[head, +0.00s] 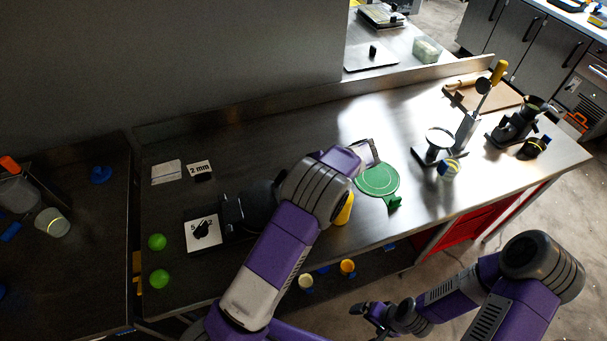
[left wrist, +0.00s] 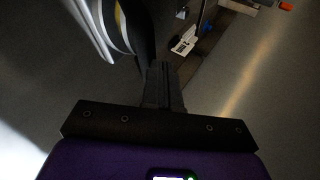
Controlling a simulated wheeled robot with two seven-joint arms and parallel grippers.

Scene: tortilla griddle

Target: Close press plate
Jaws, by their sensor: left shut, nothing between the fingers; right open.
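A metal press-like device (head: 468,128) stands at the right of the long table, with a round pale plate, a raised upright part and a long lever with a yellow knob (head: 499,70). The raised part stands up, apart from the round plate. My left arm reaches over the table's middle; its fingers are not clear in the head view. In the left wrist view my left gripper (left wrist: 163,80) is shut with nothing in it. My right gripper (head: 372,314) is open and empty, low in front of the table, well away from the press.
A green round plate with a tab (head: 377,180) lies right of my left wrist. A dark appliance (head: 237,213) is partly hidden behind my left arm. Two green balls (head: 157,242) lie at left. A black device (head: 518,119) stands near the right end.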

